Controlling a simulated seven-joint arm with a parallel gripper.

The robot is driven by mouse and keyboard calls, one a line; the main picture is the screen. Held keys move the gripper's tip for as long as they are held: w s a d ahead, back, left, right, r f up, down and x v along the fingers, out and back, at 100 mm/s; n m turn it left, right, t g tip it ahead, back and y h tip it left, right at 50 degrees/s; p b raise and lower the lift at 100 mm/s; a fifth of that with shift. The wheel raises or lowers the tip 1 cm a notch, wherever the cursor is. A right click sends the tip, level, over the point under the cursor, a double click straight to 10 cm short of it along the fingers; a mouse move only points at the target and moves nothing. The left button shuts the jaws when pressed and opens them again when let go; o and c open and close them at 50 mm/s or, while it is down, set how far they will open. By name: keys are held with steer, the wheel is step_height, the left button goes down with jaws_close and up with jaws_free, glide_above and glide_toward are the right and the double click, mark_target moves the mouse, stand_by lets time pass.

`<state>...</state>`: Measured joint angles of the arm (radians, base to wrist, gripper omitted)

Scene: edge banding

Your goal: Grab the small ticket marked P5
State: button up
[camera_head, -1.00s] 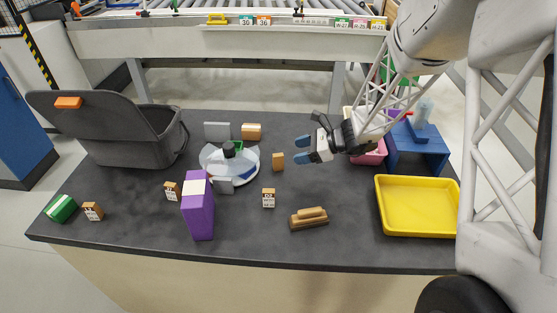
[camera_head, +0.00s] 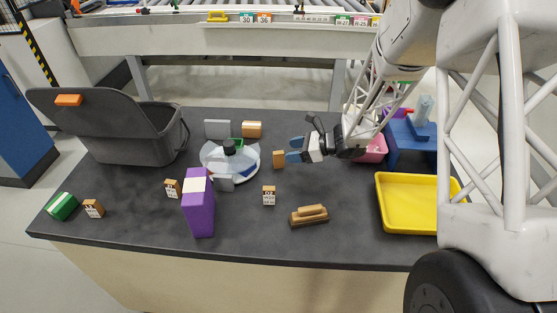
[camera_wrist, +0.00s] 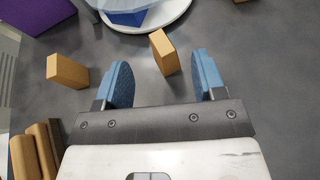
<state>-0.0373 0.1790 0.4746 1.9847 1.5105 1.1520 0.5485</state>
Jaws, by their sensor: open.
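Small tan blocks with white labels stand on the dark table: one left of centre (camera_head: 172,189), one at the far left (camera_head: 93,208) and one in the middle (camera_head: 269,196). I cannot read P5 on any of them. Another tan block (camera_head: 279,160) shows no label to the head camera. My gripper (camera_head: 293,149) is open and empty just right of this block. In the wrist view the block (camera_wrist: 164,52) stands tilted in the picture just ahead of the gap between the blue fingertips (camera_wrist: 163,68), apart from both. The middle labelled block seems to show left of the fingers (camera_wrist: 66,71).
A round white-and-clear stand (camera_head: 230,160) is left of the near block. A purple box (camera_head: 199,210), a wooden brush (camera_head: 310,216), a yellow tray (camera_head: 408,229), a blue stand (camera_head: 420,139) and a grey bin (camera_head: 100,130) surround it.

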mark_target(280, 153)
steer(key=shift+a+f, duration=0.1)
steer(key=shift+a, duration=0.2)
steer(key=shift+a, duration=0.1)
steer(key=shift+x, duration=2.55)
steer(key=shift+w, duration=0.1)
jaws_close()
